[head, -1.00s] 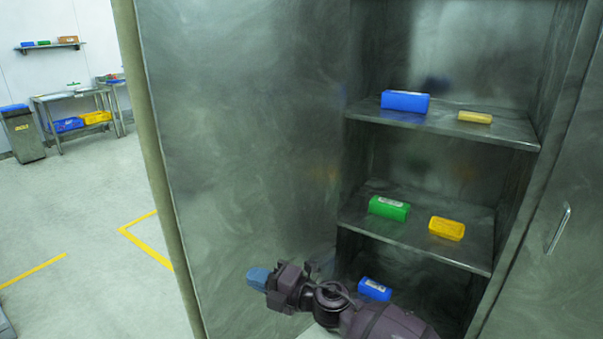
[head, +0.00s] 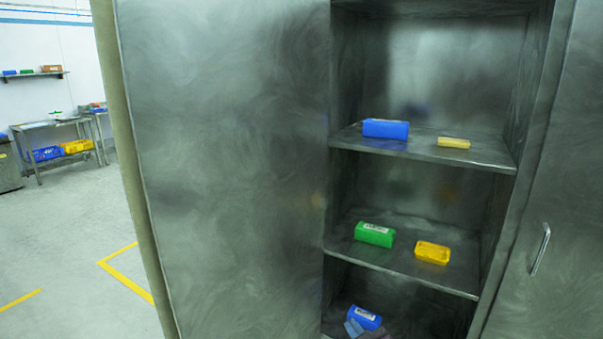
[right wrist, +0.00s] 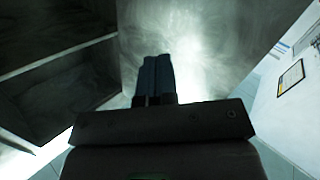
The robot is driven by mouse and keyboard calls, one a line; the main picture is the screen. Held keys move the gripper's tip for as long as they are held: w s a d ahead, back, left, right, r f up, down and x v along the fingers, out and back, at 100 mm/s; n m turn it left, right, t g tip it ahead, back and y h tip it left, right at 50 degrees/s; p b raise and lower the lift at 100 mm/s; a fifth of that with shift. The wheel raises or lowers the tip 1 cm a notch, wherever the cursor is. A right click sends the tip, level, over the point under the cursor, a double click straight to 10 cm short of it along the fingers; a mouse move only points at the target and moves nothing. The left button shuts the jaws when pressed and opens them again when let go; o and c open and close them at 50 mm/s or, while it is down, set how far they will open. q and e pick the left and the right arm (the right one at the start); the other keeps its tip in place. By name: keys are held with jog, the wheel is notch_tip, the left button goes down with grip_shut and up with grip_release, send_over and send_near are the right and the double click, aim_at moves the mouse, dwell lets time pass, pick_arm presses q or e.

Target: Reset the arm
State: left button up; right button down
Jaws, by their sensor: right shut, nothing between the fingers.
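Most of the right arm is out of the head view. My left gripper is not in view.
The cabinet's left door (head: 225,150) stands open, and the right door has a handle (head: 540,250). Shelves hold blue boxes (head: 386,128), a green box (head: 375,234) and yellow boxes (head: 433,252). Open floor (head: 70,235) lies left.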

jog(key=s+d+f+m+g+h, duration=0.2)
jog(key=s+d+f, duration=0.6)
jog(key=s, duration=0.4)
jog(key=s+d+f+m+g+h, duration=0.3)
jog(key=s+d+f, duration=0.6)
jog(key=s, duration=0.3)
jog(key=shift+s+f+m+h, duration=0.4)
jog(key=shift+m+h, duration=0.2)
jog(key=shift+m, duration=0.4)
